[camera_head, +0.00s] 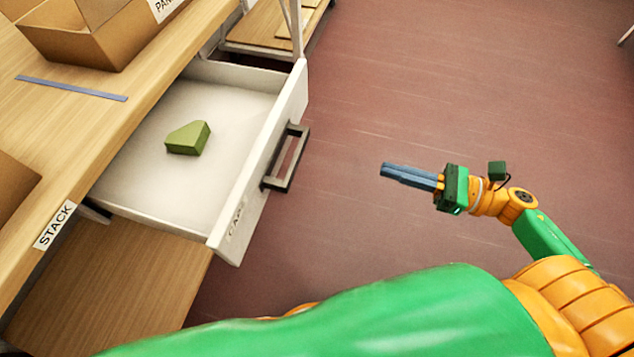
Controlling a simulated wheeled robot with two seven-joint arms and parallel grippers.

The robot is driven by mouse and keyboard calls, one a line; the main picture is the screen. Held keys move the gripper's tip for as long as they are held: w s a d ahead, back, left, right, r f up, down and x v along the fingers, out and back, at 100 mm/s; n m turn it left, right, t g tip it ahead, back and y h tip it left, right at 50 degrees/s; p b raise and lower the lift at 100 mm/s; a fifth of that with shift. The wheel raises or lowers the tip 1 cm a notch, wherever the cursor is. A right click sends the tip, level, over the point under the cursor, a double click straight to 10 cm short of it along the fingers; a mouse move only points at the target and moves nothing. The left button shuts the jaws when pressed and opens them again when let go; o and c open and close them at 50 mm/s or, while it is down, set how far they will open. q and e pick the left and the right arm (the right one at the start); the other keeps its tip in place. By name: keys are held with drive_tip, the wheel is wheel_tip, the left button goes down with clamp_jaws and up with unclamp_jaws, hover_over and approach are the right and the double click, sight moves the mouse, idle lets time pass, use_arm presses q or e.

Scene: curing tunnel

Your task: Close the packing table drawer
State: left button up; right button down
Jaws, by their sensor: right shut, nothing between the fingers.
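The packing table drawer (125,190) is white and stands pulled out from under the wooden table top (75,130). Its front panel faces right and carries a dark bar handle (287,158). A green block (188,138) with a slanted corner lies on the drawer floor. My right gripper (384,170) is shut and empty. It is to the right of the handle, clear of it, with its blue-grey fingers pointing left towards it. My left gripper is not in view.
A cardboard box (85,50) and a blue-grey strip (70,88) are on the table top. A "STACK" label (54,226) is on the table edge. A lower wooden shelf (110,290) shows below the drawer. The reddish floor (450,90) to the right is clear.

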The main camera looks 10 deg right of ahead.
sight(302, 153)
drive_tip(key=shift+n+g+y, duration=0.3)
drive_tip(key=shift+n+g, duration=0.1)
drive_tip(key=shift+n, duration=0.4)
drive_tip(key=p+x, duration=0.1)
drive_tip(key=x, duration=0.3)
drive_tip(key=p+x, duration=0.1)
drive_tip(key=x, duration=0.3)
drive_tip(key=r+p+x, duration=0.1)
drive_tip(key=x, duration=0.4)
drive_tip(key=shift+s+a, duration=0.25)
drive_tip(key=shift+s, duration=0.15)
drive_tip(key=shift+w+a+f, duration=0.15)
drive_tip(key=shift+w+a, duration=0.1)
drive_tip(key=shift+a, duration=0.2)
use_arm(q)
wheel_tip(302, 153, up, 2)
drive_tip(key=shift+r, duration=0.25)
use_arm(e)
drive_tip(key=shift+a, duration=0.1)
